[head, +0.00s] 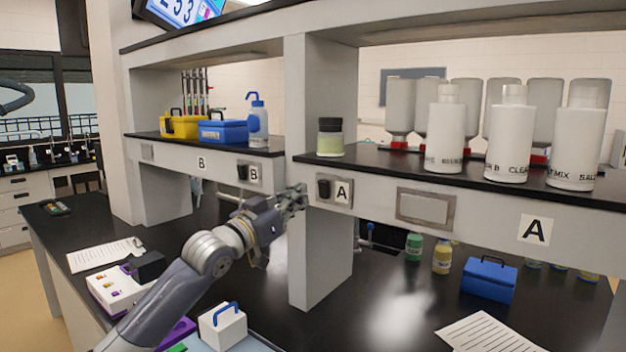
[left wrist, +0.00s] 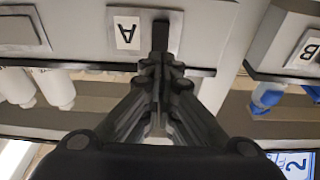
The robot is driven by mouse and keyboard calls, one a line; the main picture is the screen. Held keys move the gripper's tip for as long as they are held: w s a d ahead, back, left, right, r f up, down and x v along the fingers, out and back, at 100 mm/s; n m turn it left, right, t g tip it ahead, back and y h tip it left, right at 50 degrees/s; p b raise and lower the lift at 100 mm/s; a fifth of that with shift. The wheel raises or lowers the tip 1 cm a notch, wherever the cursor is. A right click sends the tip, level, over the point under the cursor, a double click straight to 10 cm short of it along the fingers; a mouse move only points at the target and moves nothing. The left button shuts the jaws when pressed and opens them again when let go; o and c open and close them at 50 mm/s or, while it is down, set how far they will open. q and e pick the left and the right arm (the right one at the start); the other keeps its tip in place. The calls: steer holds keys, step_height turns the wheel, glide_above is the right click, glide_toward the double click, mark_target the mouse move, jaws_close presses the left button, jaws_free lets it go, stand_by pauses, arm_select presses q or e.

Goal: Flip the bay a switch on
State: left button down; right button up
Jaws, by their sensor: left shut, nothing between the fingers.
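The bay A switch (head: 324,190) is a small black rocker on a metal plate with an "A" label (head: 342,191), on the front edge of the shelf. My left gripper (head: 300,196) is shut and empty, just left of the switch plate in the head view. In the left wrist view the picture is upside down; the shut fingertips (left wrist: 161,58) lie in line with the dark switch (left wrist: 160,36), beside the "A" label (left wrist: 127,33). I cannot tell whether they touch. The switch's tilt is too small to read. My right gripper is not in view.
A similar switch marked B (head: 243,173) sits on the left bay. White bottles (head: 446,130) and a jar (head: 330,138) stand on the shelf above. A grey upright (head: 318,262) stands below the switch. A blue box (head: 489,279) and small bottles are on the black bench.

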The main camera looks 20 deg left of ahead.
mark_target(321, 182)
arm_select(q)
steer(key=p+x, duration=0.2)
steer(key=x, duration=0.3)
steer(key=shift+w+r, duration=0.1)
steer(key=shift+w, duration=0.1)
steer(key=shift+w+d, duration=0.15)
steer(key=shift+w, duration=0.1)
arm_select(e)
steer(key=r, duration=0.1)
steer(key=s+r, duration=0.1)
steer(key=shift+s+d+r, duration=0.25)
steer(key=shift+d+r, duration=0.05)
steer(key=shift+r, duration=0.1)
